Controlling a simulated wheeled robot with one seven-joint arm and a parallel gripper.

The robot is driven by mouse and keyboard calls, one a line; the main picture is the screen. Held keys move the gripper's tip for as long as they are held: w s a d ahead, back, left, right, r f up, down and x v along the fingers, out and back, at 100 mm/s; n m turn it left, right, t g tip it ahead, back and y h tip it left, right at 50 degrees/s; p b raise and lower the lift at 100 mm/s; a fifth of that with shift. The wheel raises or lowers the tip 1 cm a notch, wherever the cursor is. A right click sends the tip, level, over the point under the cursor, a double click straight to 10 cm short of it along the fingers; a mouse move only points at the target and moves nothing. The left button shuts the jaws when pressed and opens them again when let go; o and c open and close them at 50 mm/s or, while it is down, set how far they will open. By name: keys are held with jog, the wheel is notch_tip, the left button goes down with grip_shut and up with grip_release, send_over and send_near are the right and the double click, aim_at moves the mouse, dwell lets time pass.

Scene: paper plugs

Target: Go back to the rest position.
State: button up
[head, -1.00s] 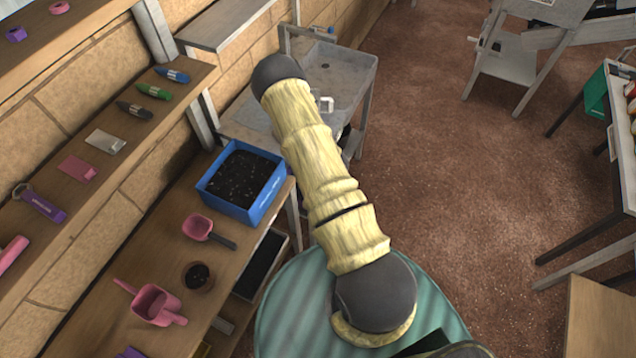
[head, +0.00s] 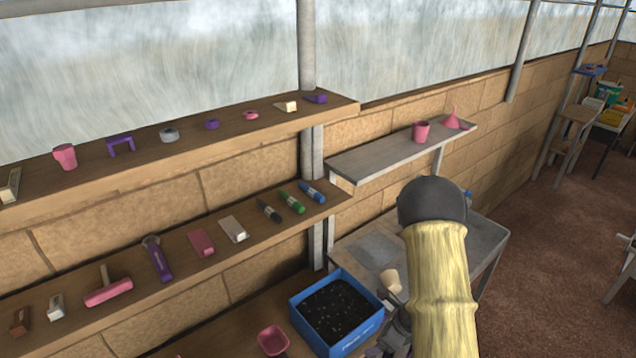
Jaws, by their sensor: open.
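My arm, in a yellow sleeve with a dark rounded joint, rises at the lower right of the head view. Part of my gripper (head: 384,342) shows as dark grey pieces at the bottom, just left of the sleeve and by the right edge of the blue bin. It is open. Its fingertips are hard to make out, and the arm partly hides it. I see nothing held in it.
A blue bin (head: 330,343) of dark soil and a pink scoop (head: 273,340) sit on the bench below. Wooden shelves (head: 190,262) with markers and small tools line the wall. A grey shelf (head: 385,158) holds a pink cup (head: 421,131). The floor (head: 540,260) at right is open.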

jog(key=s+a+r+n+h+b, duration=0.1)
jog(key=s+r+n+h+b, duration=0.3)
jog(key=n, duration=2.1)
jog(key=s+r+b, duration=0.4)
jog(key=s+r, duration=0.4)
jog(key=r, duration=0.1)
jog(key=shift+s+h, duration=0.2)
jog(key=shift+h, duration=0.1)
